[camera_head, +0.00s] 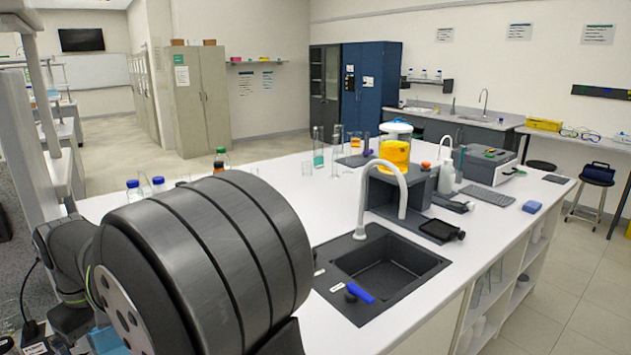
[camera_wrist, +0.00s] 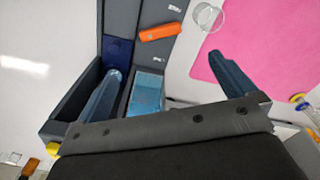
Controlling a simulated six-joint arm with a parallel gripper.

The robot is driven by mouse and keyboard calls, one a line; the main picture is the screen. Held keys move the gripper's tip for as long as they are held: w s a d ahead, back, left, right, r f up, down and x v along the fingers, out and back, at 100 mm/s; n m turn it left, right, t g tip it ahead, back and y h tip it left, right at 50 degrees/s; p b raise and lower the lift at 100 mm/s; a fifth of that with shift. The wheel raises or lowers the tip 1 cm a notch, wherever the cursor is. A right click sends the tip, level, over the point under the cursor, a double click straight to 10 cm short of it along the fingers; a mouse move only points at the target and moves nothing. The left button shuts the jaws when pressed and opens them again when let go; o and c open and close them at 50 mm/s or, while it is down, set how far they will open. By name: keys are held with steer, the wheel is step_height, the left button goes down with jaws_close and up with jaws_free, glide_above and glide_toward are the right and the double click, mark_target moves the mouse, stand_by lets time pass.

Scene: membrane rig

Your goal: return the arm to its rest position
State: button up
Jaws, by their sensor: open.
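My gripper (camera_wrist: 164,64) shows in the wrist view, with its two blue-grey fingers wide apart and nothing held between them. It is above a dark grey rig (camera_wrist: 118,22) with a walled section. A light blue translucent block (camera_wrist: 146,94) sits in that section, between the fingers in the picture. An orange piece (camera_wrist: 161,32) lies on the rig just beyond the fingers. In the head view, my large dark arm link fills the lower left, and the gripper itself is out of sight.
The wrist view shows a pink mat (camera_wrist: 262,45) and a round clear dish (camera_wrist: 208,16) at the right. In the head view, a black sink (camera_head: 385,268) with a white tap (camera_head: 372,180) lies right of my arm. Bottles (camera_head: 146,184) stand behind my arm.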

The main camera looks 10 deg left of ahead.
step_height(320, 180, down, 15)
steer(key=shift+r, duration=0.15)
stand_by(0.4)
step_height(320, 180, up, 17)
step_height(320, 180, down, 17)
steer(key=shift+f, duration=0.15)
steer(key=shift+m, duration=0.5)
steer(key=m, duration=0.2)
steer(key=a+m, duration=0.1)
steer(key=m, duration=0.1)
steer(key=shift+w+m, duration=0.2)
steer(key=shift+m, duration=0.1)
steer(key=m, duration=0.4)
steer(key=w+m, duration=0.1)
steer(key=m, duration=0.1)
steer(key=shift+a+r, duration=0.2)
steer(key=shift+a, duration=0.1)
steer(key=shift+r+m, duration=0.3)
steer(key=shift+r, duration=1.15)
